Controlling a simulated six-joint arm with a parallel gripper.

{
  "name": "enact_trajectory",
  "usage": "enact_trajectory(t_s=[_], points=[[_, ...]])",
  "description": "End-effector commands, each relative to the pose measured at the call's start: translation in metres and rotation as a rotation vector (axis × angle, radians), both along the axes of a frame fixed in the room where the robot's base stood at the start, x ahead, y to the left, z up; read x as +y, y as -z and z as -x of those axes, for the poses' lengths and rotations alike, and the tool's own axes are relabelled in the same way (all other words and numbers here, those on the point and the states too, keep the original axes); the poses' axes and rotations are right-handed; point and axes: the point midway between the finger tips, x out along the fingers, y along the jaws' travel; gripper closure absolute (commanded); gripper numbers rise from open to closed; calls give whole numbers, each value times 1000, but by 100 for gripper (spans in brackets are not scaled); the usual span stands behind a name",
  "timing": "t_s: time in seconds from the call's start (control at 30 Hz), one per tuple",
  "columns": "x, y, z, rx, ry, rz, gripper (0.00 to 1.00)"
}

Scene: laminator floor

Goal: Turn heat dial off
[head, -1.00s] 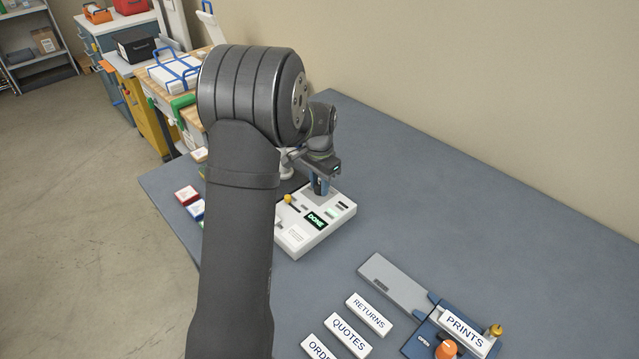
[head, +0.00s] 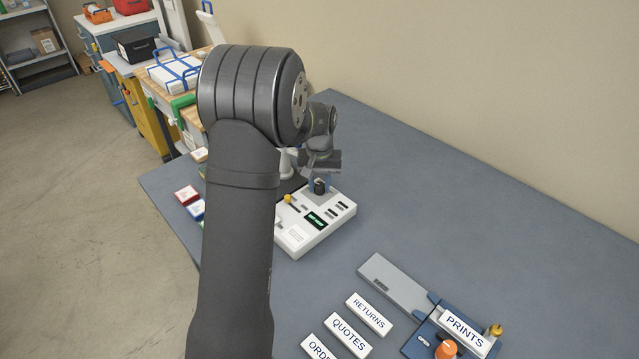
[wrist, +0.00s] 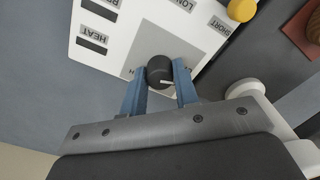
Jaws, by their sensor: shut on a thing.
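The heat dial is a black round knob (wrist: 160,72) with a pale pointer line, on a grey square of the white control panel (wrist: 113,42). In the wrist view the blue fingers of my gripper (wrist: 157,84) are on both sides of the knob, shut on it. The pointer lies roughly toward the right in that view. In the head view the panel (head: 296,236) sits on the blue-grey table, with my gripper (head: 320,184) over its back part at the dark knob. The panel's green display (head: 316,220) is lit, but its text is too small to read.
A yellow-knobbed lever (head: 288,199) stands on the panel near the dial. Label blocks, including RETURNS (head: 368,314) and QUOTES (head: 348,337), lie at the front. A blue fixture with an orange knob (head: 446,349) is at front right. The table's right side (head: 480,210) is clear.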

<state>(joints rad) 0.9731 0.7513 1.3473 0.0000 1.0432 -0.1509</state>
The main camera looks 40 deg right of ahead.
Motion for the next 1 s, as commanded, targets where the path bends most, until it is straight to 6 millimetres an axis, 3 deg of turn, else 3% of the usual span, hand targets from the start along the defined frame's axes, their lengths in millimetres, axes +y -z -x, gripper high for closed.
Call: enact_trajectory(t_s=[0.63, 0.67, 0.77, 1.0], points=[[0, 0, 0, 0, -53, 0, 95], [0, 0, 0, 0, -53, 0, 68], [0, 0, 0, 0, -53, 0, 51], [0, 0, 0, 0, -52, 0, 51]])
